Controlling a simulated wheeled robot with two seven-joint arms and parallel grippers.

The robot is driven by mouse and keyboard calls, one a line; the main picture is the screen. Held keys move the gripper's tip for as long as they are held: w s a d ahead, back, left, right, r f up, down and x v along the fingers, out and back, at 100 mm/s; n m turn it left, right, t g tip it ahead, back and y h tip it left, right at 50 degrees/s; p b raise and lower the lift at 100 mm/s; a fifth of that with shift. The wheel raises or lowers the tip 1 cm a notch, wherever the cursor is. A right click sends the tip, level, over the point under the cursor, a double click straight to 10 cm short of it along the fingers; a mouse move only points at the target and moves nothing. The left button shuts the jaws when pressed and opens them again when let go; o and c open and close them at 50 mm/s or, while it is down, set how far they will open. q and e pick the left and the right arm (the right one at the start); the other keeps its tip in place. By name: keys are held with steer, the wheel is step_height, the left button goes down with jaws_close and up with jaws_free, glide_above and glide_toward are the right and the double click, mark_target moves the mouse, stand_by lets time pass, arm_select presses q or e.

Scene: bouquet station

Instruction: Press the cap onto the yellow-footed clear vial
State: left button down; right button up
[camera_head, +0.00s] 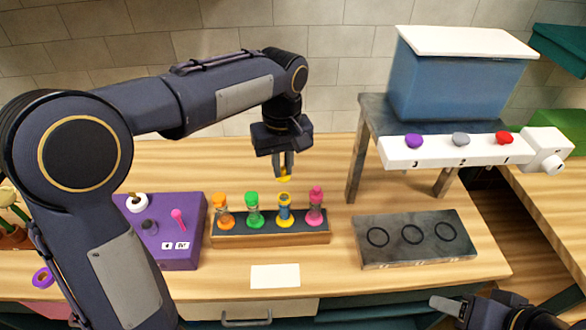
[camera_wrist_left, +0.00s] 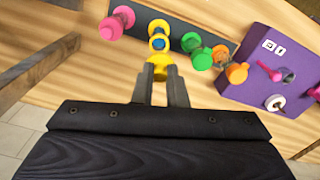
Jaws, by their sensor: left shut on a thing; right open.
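My left gripper (camera_head: 284,172) is shut on a small yellow cap (camera_head: 286,179), held above and behind the rack. The cap also shows between the fingertips in the left wrist view (camera_wrist_left: 160,68). The yellow-footed clear vial (camera_head: 285,209) stands upright in the rack, third from the left, with a yellow rim and something blue inside. In the left wrist view the vial (camera_wrist_left: 158,40) is just beyond the cap, with a gap between them. My right gripper (camera_head: 452,305) is at the lower right edge, empty and partly out of frame.
The dark-topped wooden rack (camera_head: 270,239) also holds orange (camera_head: 222,211), green (camera_head: 253,210) and pink (camera_head: 316,206) vials, close beside. A purple block (camera_head: 190,250) stands left, a grey plate with rings (camera_head: 415,255) right. A white card (camera_head: 275,276) lies in front.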

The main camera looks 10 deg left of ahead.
mark_target(284, 177)
arm_select(q)
steer(key=shift+f+b, duration=1.8)
steer(key=shift+f, duration=0.2)
steer(key=shift+f+b, duration=0.65)
steer(key=shift+f, duration=0.45)
steer(key=shift+r+p, duration=0.1)
steer(key=shift+p, duration=0.3)
steer(key=shift+f, duration=0.2)
steer(key=c, duration=0.9)
jaws_free()
